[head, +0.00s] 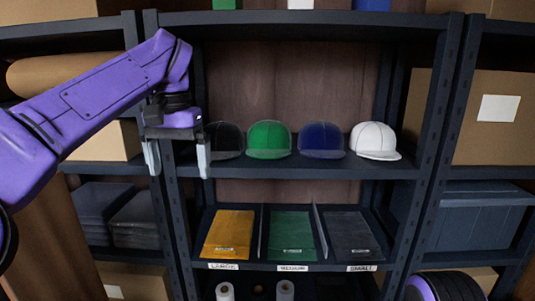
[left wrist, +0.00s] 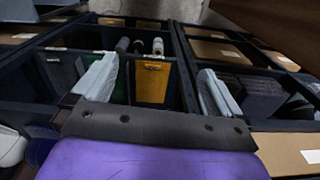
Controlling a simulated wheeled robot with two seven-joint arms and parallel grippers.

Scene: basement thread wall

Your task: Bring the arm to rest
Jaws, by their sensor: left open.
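My left arm comes in from the left, and my left gripper (head: 178,160) hangs in front of the left upright of the middle shelf unit. Its two pale fingers are apart and nothing shows between them. In the left wrist view the gripper (left wrist: 157,88) also has its fingers wide apart and empty. It is left of a row of caps: a black cap (head: 225,139), partly behind the gripper, a green cap (head: 268,139), a blue cap (head: 321,140) and a white cap (head: 376,141). My right gripper is not in view.
Below the caps lie an orange packet (head: 229,233), a green packet (head: 291,235) and a dark grey packet (head: 350,235), in bays labelled large, medium and small. Side shelves hold cardboard boxes (head: 497,135) and dark stacks (head: 135,220). Shelf uprights (head: 442,140) stand close by.

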